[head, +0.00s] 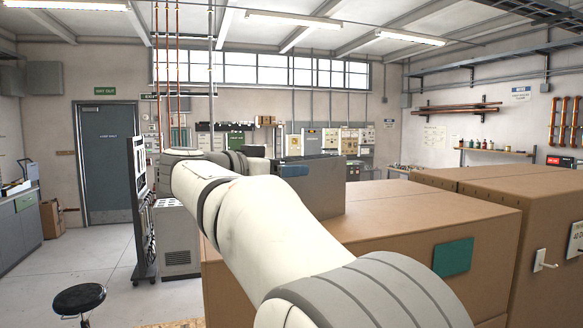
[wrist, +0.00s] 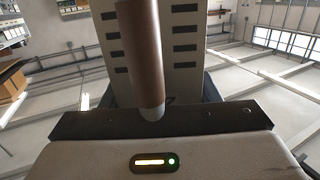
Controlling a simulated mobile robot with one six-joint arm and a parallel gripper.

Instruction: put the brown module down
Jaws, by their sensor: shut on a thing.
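The brown module (wrist: 142,55) shows in the wrist view as a brown cylinder with a greyish rounded lower end. My gripper is shut on the module; the exact contact is hard to see. The module's upper end is out of the frame. In the head view my arm reaches forward and bends right, and I cannot make out the module or the jaws there.
Large brown cabinets (head: 440,205) fill the right side, with a grey box (head: 318,195) standing on the nearer one. A dark rack (head: 140,210) stands left of my arm. A black stool (head: 80,298) is at lower left. The floor (head: 95,255) there is mostly clear.

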